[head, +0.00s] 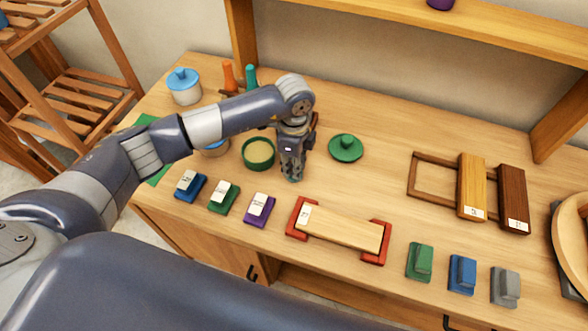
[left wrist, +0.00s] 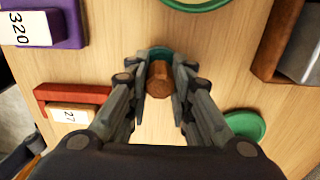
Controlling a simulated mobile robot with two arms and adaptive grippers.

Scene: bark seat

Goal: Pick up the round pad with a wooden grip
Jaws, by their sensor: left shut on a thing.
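The round pad is teal and shows only partly in the head view (head: 294,179), under the tips of my left gripper (head: 291,172). In the left wrist view the pad's rim (left wrist: 158,51) shows behind its brown wooden grip (left wrist: 159,80). The fingers of my left gripper (left wrist: 160,75) stand on both sides of the grip and are shut on it. The pad is at or close to the tabletop; I cannot tell whether it touches. Much of the pad is hidden by the grip and fingers. My right gripper is not in view.
A green bowl (head: 258,153) stands just left of the gripper, and a green knobbed lid (head: 346,148) lies to its right. A purple block (head: 259,209) and a light board (head: 341,231) on red holders (head: 375,244) lie in front. Bare table (head: 375,190) lies to the right.

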